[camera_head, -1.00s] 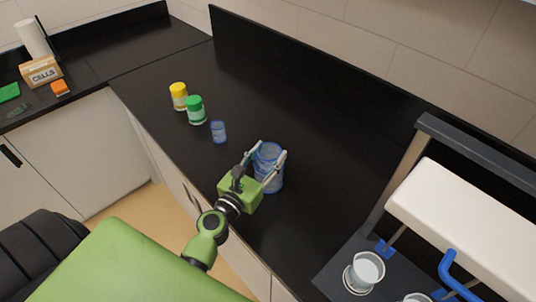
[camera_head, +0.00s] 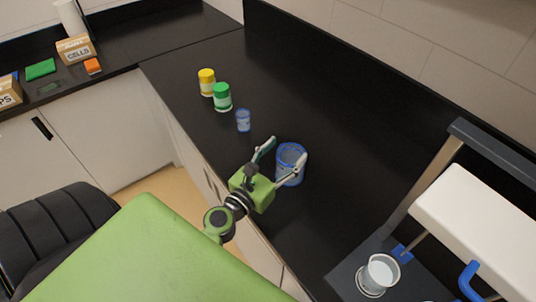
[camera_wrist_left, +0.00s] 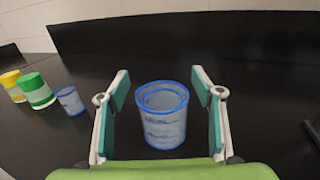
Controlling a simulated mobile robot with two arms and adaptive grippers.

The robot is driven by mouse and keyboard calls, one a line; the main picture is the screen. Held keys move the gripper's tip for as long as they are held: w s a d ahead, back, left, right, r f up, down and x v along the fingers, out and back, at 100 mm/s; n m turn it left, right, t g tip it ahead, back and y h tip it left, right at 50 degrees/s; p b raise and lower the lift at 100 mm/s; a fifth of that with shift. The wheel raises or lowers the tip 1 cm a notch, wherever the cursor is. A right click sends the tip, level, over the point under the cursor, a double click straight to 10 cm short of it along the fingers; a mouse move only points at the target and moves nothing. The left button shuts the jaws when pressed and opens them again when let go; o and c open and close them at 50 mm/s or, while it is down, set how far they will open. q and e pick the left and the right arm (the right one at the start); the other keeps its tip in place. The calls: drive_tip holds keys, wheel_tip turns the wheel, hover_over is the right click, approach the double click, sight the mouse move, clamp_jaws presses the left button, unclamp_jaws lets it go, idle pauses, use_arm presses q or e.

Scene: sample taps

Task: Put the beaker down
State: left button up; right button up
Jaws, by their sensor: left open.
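The beaker (camera_head: 290,165) is clear with a blue rim and stands upright on the black counter. It also shows in the left wrist view (camera_wrist_left: 163,115), between and beyond the open fingers, with a gap on each side. My left gripper (camera_head: 283,155) is open and sits on the near-left side of the beaker; it also shows in the left wrist view (camera_wrist_left: 160,100). My right gripper is not in view.
A small blue-rimmed beaker (camera_head: 243,120), a green-lidded jar (camera_head: 222,97) and a yellow-lidded jar (camera_head: 206,82) stand to the left on the counter (camera_head: 330,110). A white tap unit with a filled beaker (camera_head: 378,274) below is at right. The counter behind the beaker is clear.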

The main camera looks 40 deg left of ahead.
use_arm(q)
drive_tip(key=s+b, duration=0.3)
drive_tip(key=s, duration=0.5)
drive_tip(key=shift+s+b, duration=0.3)
drive_tip(key=shift+b, duration=0.1)
drive_tip(key=shift+a, duration=0.1)
